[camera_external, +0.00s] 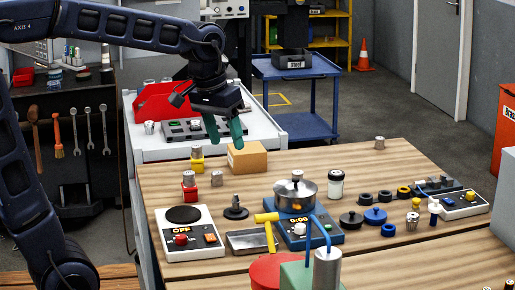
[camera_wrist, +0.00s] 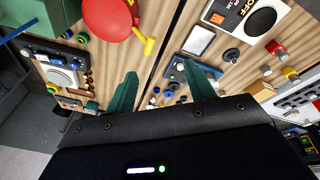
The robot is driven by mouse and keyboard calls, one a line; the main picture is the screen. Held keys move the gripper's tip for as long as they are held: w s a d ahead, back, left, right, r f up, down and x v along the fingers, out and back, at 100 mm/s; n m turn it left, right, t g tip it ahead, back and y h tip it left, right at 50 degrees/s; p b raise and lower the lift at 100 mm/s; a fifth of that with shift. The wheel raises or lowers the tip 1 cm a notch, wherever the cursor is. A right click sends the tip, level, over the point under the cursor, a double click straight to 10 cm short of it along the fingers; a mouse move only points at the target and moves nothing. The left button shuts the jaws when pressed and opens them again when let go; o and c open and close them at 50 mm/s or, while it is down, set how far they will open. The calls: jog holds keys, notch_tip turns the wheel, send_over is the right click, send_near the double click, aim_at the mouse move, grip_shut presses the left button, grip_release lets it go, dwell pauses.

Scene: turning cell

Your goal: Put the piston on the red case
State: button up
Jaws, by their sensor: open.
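Several small silver cylinders that look like pistons are in the external view. One piston (camera_external: 217,178) stands alone on the wooden bench, right of a small red case (camera_external: 189,193). The red case has a silver cylinder on top; a small yellow case (camera_external: 197,165) behind it also carries one. Another piston (camera_external: 380,142) stands at the bench's far edge. In the wrist view, the red case (camera_wrist: 276,47) and a piston (camera_wrist: 265,70) show at right. My gripper (camera_external: 224,131) is open and empty, its green fingers above and behind the bench near a cardboard box; the fingers also show in the wrist view (camera_wrist: 157,78).
The cardboard box (camera_external: 247,158) stands just below my gripper. A red bin (camera_external: 165,102) stands on the white table behind. Black and blue rings lie at right.

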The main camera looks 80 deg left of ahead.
jog(key=s+d+f+m+t, duration=0.1)
jog(key=s+d+f+m, duration=0.1)
jog(key=s+d, duration=0.5)
jog(key=s+d+f+m, duration=0.1)
jog(key=s+d+m, duration=0.3)
jog(key=s+d, duration=0.3)
jog(key=shift+d+f+m+t, duration=0.15)
jog(key=shift+f+m+t, duration=0.15)
jog(key=shift+f+t, duration=0.1)
